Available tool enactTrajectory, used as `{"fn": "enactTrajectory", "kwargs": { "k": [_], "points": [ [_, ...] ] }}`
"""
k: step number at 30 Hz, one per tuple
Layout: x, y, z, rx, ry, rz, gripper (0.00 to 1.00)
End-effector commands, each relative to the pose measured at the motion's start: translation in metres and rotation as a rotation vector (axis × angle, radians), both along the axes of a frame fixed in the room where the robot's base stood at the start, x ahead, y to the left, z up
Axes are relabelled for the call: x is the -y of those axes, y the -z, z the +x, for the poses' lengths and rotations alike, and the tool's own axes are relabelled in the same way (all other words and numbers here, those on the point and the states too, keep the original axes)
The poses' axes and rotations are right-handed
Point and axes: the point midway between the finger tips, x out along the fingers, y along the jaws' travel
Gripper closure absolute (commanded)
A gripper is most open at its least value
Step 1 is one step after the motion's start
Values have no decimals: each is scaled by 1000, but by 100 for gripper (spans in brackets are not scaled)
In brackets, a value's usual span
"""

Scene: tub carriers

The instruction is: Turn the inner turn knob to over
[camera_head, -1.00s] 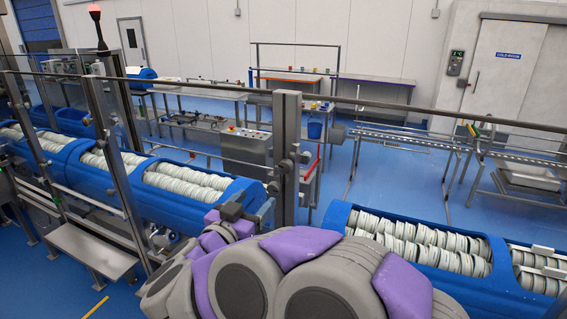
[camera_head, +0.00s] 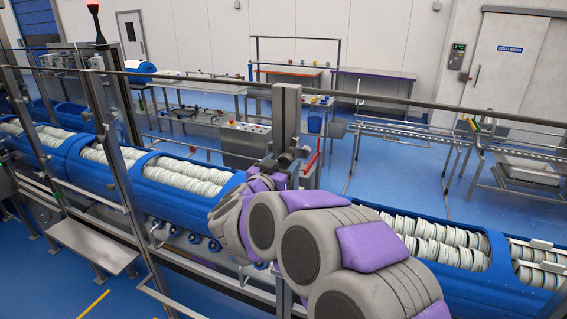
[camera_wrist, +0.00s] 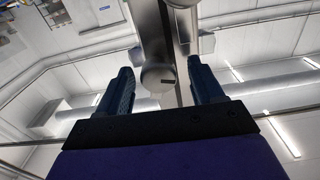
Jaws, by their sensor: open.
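A steel post (camera_head: 287,118) stands upright in front of my arm, beside the line of blue tubs. In the wrist view, a round grey knob (camera_wrist: 157,76) with a dark mark on its face sits on the post (camera_wrist: 152,30). A second rounded fitting (camera_wrist: 182,3) shows at the top of that view. My gripper (camera_wrist: 161,82) is open, with one dark blue finger on each side of the round knob's outline. Contact with the knob cannot be told. In the head view my gripper (camera_head: 284,165) is at the post, and it hides most of the post's knobs.
Blue tubs (camera_head: 180,205) filled with pale discs run along both sides of the post. A thin rail (camera_head: 400,105) crosses behind my arm. A steel step (camera_head: 93,246) is at lower left. Open blue floor (camera_head: 400,180) lies beyond the line.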

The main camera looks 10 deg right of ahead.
Motion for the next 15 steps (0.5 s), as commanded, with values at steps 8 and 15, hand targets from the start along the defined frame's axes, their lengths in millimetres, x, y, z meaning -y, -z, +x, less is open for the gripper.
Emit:
{"fn": "enactTrajectory", "kwargs": {
  "k": [8,15],
  "points": [
    [7,2,11,-4,-2,-1,33],
    [7,1,10,-3,-2,-1,38]
  ]
}}
